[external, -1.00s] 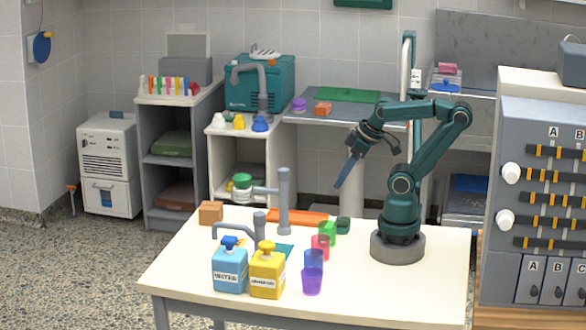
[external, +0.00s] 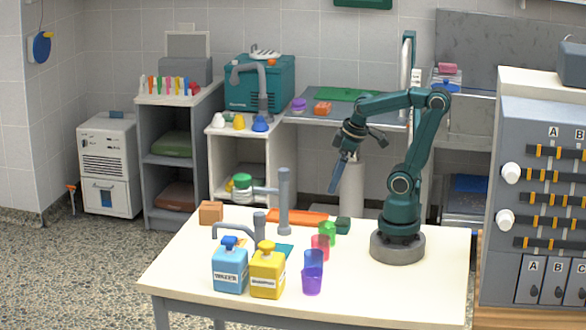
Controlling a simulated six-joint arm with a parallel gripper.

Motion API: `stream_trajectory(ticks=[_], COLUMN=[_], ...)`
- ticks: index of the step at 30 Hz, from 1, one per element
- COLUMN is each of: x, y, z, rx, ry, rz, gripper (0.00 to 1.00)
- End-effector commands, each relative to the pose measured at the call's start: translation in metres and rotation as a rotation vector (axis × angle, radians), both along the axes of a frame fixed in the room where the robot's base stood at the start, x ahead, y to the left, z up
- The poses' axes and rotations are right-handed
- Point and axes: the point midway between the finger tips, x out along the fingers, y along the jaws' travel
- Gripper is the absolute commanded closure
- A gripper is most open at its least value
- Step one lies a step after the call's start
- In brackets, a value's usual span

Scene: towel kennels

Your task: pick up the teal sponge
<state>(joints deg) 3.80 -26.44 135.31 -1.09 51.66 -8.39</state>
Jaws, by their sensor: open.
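A small dark teal-green block (external: 343,225) lies on the white table, left of my arm's base, at the right end of an orange bar. A flat teal piece (external: 284,251) also lies on the table, partly hidden behind the yellow bottle. I cannot tell for sure which of the two is the sponge. My gripper (external: 335,188) is open and empty. It points down, in the air above the back of the table, apart from both.
An orange bar (external: 297,217), a grey post (external: 284,200) and a brown block (external: 211,212) stand or lie at the back. Colored cups, including a green cup (external: 327,232), line the middle. A blue bottle (external: 229,268) and yellow bottle (external: 267,272) stand in front. The table's right front is clear.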

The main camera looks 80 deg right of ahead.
Motion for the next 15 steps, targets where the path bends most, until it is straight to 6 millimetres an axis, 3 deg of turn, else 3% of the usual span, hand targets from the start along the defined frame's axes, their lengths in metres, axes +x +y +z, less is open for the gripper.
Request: stream_trajectory(ticks=[6,15], x=[0.008,-0.001], y=[-0.022,-0.038], z=[-0.037,-0.079], rx=[-0.003,0.038], ry=[0.228,0.432], rz=[-0.023,-0.078], gripper=[0.00,0.00])
